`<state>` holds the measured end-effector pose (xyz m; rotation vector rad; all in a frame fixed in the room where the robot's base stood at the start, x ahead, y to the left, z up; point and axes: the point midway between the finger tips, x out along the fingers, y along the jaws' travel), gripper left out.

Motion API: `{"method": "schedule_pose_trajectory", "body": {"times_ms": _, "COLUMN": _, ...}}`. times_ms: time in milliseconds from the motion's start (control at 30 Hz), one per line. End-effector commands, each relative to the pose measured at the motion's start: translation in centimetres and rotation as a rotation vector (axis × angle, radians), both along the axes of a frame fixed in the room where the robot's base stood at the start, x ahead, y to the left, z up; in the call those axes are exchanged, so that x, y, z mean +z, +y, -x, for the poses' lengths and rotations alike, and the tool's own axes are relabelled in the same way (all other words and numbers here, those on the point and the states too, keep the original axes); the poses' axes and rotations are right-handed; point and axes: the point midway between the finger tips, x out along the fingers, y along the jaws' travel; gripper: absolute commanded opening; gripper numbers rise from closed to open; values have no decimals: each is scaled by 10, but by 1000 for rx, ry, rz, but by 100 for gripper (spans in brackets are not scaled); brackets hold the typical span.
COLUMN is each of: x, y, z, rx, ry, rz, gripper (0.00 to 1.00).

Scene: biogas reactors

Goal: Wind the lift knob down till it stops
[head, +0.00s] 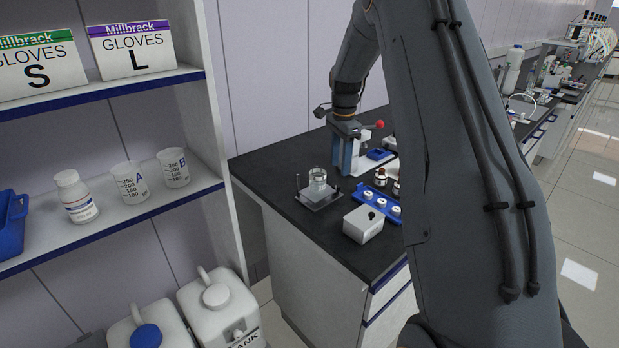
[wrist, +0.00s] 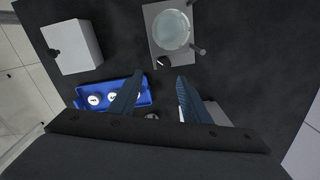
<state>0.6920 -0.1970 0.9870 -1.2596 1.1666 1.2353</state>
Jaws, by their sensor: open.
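My gripper (head: 343,172) points down over the dark bench, and in the wrist view its two blue fingers (wrist: 160,76) are apart with nothing held between them. A small black knob (wrist: 163,62) with a pale mark sits at the near edge of a grey plate (wrist: 158,44), just beyond the fingertips; it may be the lift knob, but I cannot be sure. The plate (head: 322,200) carries a clear glass beaker (head: 318,177), which also shows in the wrist view (wrist: 172,30). A thin post (head: 298,182) rises at the plate's side.
A white box (head: 363,226) with a dark knob stands in front. A blue tray (head: 380,203) with white-capped vials is beside it, close to the left finger in the wrist view. A red ball (head: 380,124) shows behind my gripper. Shelves (head: 110,200) stand at left.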

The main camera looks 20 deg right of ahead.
Motion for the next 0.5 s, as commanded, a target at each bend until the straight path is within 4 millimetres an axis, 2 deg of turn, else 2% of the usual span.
{"method": "schedule_pose_trajectory", "body": {"times_ms": 167, "x": -9, "y": -7, "z": -4, "rx": -34, "ry": 3, "rz": -2, "gripper": 43}}
{"method": "schedule_pose_trajectory", "body": {"times_ms": 500, "x": -58, "y": -7, "z": -4, "rx": -31, "ry": 2, "rz": -2, "gripper": 43}}
